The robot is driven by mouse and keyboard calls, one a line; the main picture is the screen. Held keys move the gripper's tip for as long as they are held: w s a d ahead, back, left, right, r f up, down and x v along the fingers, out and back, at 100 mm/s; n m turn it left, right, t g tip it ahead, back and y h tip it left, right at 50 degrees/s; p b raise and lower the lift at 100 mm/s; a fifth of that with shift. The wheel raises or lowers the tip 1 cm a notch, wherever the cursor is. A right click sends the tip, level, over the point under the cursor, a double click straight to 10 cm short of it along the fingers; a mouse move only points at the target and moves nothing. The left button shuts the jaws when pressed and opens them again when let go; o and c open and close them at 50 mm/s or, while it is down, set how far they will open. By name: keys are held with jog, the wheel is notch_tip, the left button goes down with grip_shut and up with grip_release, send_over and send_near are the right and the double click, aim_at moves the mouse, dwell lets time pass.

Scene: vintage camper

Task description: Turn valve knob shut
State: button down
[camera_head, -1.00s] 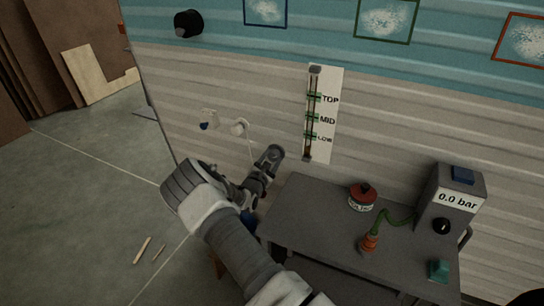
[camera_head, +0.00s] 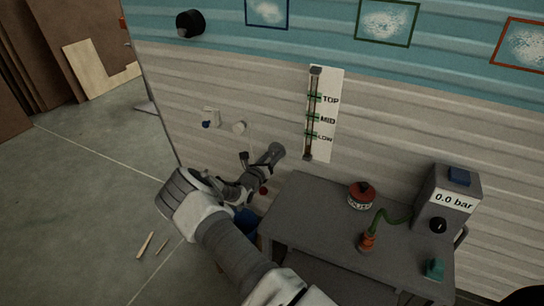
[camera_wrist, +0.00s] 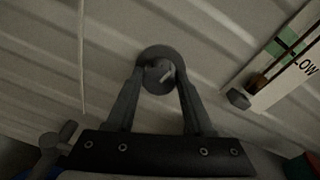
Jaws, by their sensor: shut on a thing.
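The valve knob (camera_wrist: 160,75) is a round grey piece against the ribbed wall, with a short pale bar at its middle. It is centred in the wrist view. My gripper (camera_wrist: 159,82) is shut on it, with one dark finger on each side. In the head view my gripper (camera_head: 266,165) reaches up to the wall, left of the level gauge. The fingers hide the knob's sides, and its turned angle is hard to read.
The level gauge (camera_head: 322,115) hangs right of my gripper. A small dark fitting (camera_head: 244,158) is close on the left, and a thin cord (camera_wrist: 82,55) hangs nearby. A grey table (camera_head: 310,215) with a red tin (camera_head: 362,196) and pressure box (camera_head: 452,200) stands lower right.

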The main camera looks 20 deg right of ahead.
jog(key=shift+n, duration=1)
jog(key=shift+c, duration=1.4)
grip_release()
jog(key=p+v, duration=0.3)
jog(key=v, duration=1.4)
jog(key=shift+a, duration=0.3)
jog(key=shift+r+g, duration=0.15)
jog(key=shift+g, duration=0.15)
